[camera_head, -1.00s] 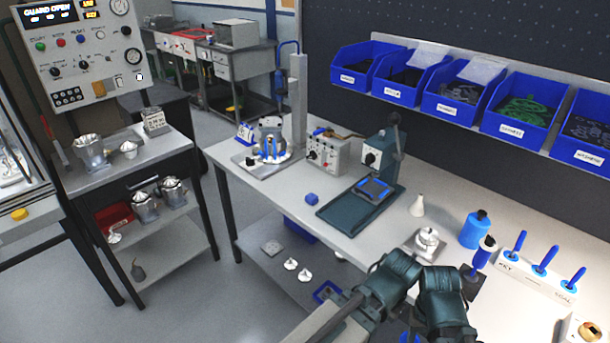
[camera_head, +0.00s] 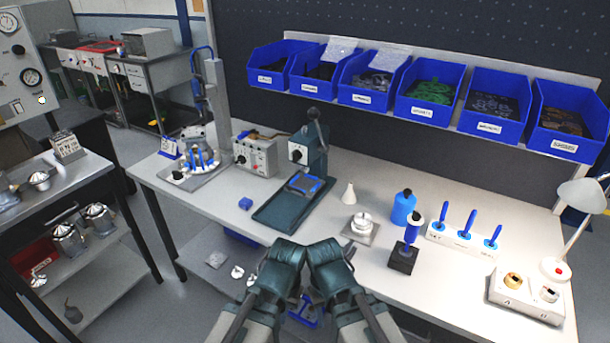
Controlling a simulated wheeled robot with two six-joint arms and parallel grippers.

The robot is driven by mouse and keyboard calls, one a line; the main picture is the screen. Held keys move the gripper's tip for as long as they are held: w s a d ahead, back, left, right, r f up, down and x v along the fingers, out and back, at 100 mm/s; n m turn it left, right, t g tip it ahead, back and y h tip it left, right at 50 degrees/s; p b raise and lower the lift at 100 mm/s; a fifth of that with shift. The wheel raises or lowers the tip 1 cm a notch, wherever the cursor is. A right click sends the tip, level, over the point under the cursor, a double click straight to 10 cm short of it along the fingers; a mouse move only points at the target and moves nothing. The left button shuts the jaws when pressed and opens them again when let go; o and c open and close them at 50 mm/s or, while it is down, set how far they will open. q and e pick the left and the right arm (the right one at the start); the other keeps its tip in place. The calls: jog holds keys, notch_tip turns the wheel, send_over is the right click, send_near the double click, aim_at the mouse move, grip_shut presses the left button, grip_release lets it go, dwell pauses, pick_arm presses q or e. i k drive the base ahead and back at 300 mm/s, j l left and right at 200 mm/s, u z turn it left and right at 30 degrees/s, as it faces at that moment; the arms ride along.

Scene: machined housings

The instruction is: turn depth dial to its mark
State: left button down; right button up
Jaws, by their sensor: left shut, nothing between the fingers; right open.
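The green bench press (camera_head: 312,160) stands at the back of the bench. A white dial plate with a black knob (camera_head: 297,152) faces forward on its side; I cannot read a mark or a depth label. A grey control box (camera_head: 256,157) left of it has small knobs. A white box (camera_head: 525,298) at the bench's right end carries a brass and a pale round knob. My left gripper (camera_head: 279,262) and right gripper (camera_head: 330,262) are low in the middle, side by side in front of the bench, apart from every dial. Their fingertips are hard to make out.
A white stand with blue-handled tools (camera_head: 464,240), a blue bottle (camera_head: 403,208), a black-based tool (camera_head: 405,257) and a white cone (camera_head: 349,193) occupy the bench. A lamp (camera_head: 582,196) stands at the right. Blue bins (camera_head: 430,105) hang behind. The front bench strip is mostly clear.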

aim_at(296, 154)
jog(key=i+u, duration=0.25)
jog(key=u, duration=0.25)
jog(key=i+l+u, duration=0.15)
jog(key=u, duration=0.35)
